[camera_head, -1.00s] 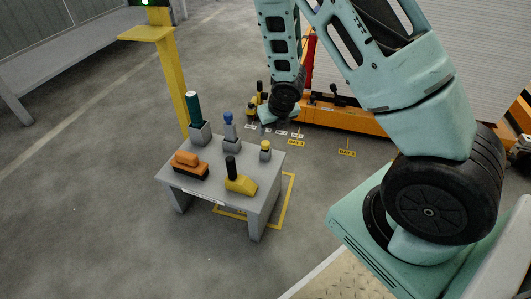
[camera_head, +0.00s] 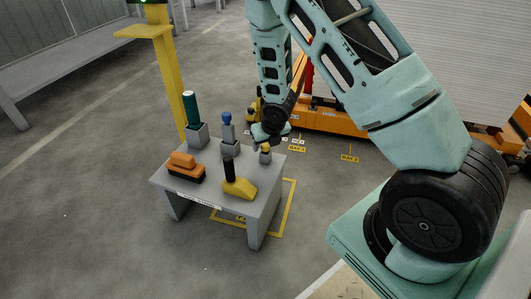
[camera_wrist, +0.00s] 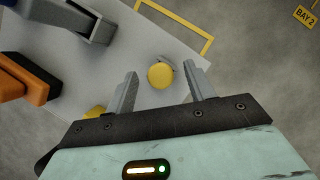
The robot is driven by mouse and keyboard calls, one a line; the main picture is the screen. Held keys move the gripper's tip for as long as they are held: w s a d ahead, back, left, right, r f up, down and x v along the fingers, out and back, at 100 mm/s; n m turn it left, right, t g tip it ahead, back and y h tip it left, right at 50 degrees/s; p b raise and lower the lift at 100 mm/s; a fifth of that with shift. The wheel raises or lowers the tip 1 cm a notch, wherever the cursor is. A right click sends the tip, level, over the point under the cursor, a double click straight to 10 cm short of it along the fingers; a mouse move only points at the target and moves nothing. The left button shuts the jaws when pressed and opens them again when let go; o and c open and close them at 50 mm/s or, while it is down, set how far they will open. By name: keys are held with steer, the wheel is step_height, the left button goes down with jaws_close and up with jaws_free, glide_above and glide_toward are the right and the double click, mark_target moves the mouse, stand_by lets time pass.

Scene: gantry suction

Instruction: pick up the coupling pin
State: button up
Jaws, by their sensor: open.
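A small pin with a round yellow top in a grey block (camera_head: 265,157), which looks like the coupling pin, stands near the right corner of the grey table (camera_head: 217,205). Its yellow top (camera_wrist: 161,76) shows in the wrist view between my two fingertips. My gripper (camera_wrist: 160,70) is open, with one grey finger on each side of the top and a gap to both. In the head view my gripper (camera_head: 268,138) is just above the pin. I cannot tell how far the fingers are above it or whether they reach down beside it.
Also on the table are a green cylinder in a grey holder (camera_head: 192,112), a blue-topped grey piece (camera_head: 228,130), an orange and black block (camera_head: 185,167) and a yellow base with a black handle (camera_head: 240,187). A yellow post (camera_head: 170,80) stands behind.

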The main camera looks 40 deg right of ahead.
steer(key=shift+r, duration=0.1)
steer(key=c, duration=1.1)
